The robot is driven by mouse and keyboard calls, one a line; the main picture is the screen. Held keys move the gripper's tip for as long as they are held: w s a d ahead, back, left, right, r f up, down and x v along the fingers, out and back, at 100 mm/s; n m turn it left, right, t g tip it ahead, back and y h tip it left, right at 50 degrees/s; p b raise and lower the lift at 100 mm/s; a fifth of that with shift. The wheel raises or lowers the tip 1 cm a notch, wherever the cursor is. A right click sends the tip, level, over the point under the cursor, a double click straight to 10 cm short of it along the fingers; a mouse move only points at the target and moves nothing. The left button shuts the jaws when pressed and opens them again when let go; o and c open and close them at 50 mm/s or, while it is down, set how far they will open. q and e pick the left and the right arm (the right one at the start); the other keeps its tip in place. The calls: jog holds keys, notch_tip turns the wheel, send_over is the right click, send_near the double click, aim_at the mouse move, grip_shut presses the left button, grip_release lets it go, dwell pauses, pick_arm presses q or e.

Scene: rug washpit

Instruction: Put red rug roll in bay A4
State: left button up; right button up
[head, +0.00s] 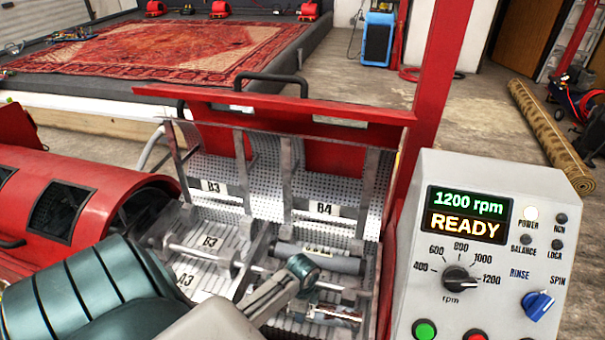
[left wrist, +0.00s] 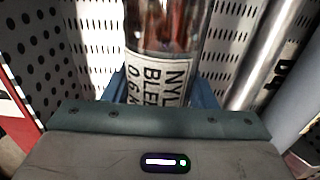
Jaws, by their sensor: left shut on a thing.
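The red rug roll (left wrist: 165,30) appears in the left wrist view as a clear, glossy roll with red inside and a white label reading "NYL", "BLE" and "0.6". My left gripper (left wrist: 162,82) is shut on it, with a blue finger on each side. In the head view the roll (head: 335,313) shows partly, low in the front right of the open perforated drum, behind my left arm. The bay A4 label is not visible there; A3, B3 and B4 labels are. I cannot tell whether the roll touches the bay floor. My right gripper is not in view.
The open red lid (head: 270,105) stands behind the bays. A grey roll (head: 320,258) lies just behind my left gripper. Metal dividers and bars separate the bays. The control panel (head: 490,260), reading 1200 rpm READY, stands close on the right.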

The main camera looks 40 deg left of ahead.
pick_arm(q)
jog(key=o, duration=1.6)
jog(key=shift+c, duration=0.2)
jog(key=shift+r, duration=0.1)
notch_tip(320, 180, up, 12)
jog(key=shift+f+b, duration=0.1)
jog(key=shift+b, duration=0.9)
